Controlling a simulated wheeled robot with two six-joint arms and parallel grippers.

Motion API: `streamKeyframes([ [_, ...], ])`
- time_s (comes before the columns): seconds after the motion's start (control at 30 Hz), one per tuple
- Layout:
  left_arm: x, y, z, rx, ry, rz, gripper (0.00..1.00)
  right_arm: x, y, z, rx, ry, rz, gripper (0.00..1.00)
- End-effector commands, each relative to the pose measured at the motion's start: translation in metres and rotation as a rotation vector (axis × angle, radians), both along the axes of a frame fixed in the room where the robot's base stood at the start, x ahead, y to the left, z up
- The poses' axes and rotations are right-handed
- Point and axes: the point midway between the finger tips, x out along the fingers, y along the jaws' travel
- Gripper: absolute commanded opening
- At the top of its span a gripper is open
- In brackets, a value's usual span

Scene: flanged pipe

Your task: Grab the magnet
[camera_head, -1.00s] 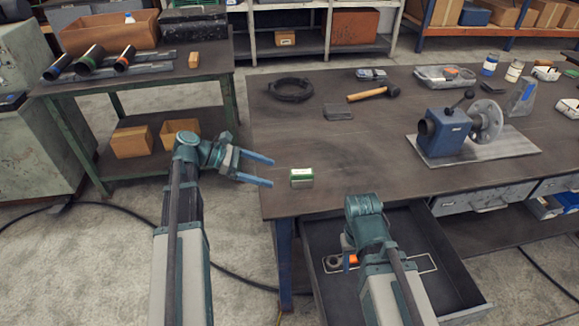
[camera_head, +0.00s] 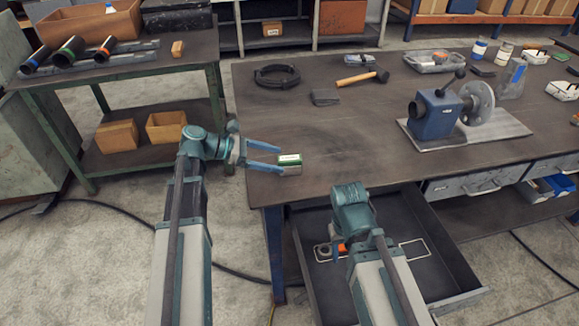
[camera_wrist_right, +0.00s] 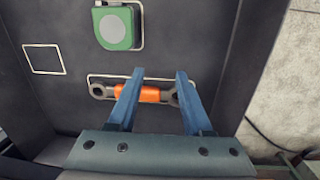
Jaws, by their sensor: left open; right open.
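No thing is plainly marked as a magnet, so I cannot tell which one it is. A small green and white box (camera_head: 289,162) stands on the workbench near its left front corner. My left gripper (camera_head: 281,160) is open, with its fingertips right at the box's left side; I cannot tell whether they touch. In the right wrist view, an orange-handled tool (camera_wrist_right: 151,94) with dark ends lies in a white outline in the open drawer. A green and grey block (camera_wrist_right: 116,27) lies in another outline above it. My right gripper (camera_wrist_right: 160,75) is open over the orange-handled tool, apparently empty.
The drawer (camera_head: 448,258) stands open below the bench front, with an empty outline (camera_wrist_right: 43,59) in it. A blue vise-like device (camera_head: 435,113), a hammer (camera_head: 362,80), a black ring (camera_head: 277,76) and a dark block (camera_head: 325,97) are on the bench. The bench around the box is clear.

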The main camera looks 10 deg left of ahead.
Motion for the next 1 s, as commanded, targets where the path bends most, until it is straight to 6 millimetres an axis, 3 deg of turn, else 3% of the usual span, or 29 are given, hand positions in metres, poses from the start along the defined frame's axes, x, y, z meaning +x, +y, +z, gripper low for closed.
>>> streamKeyframes([
  [0.23, 0.002, -0.009, -0.003, 0.0, -0.001, 0.0, 0.91, 0.0, 0.0, -0.003, 0.0, 0.0, 0.0, 0.5],
  [0.53, 0.013, -0.045, -0.017, 0.0, -0.001, -0.001, 0.91, 0.0, 0.0, -0.017, 0.0, 0.0, 0.0, 0.5],
  [0.77, 0.014, -0.048, -0.016, 0.0, 0.0, 0.0, 0.91, 0.0, 0.0, -0.015, 0.0, 0.0, 0.0, 0.5],
  [1.0, 0.014, -0.047, -0.016, 0.0, 0.0, 0.0, 0.5, 0.0, 0.0, -0.015, 0.0, 0.0, 0.0, 0.5],
])
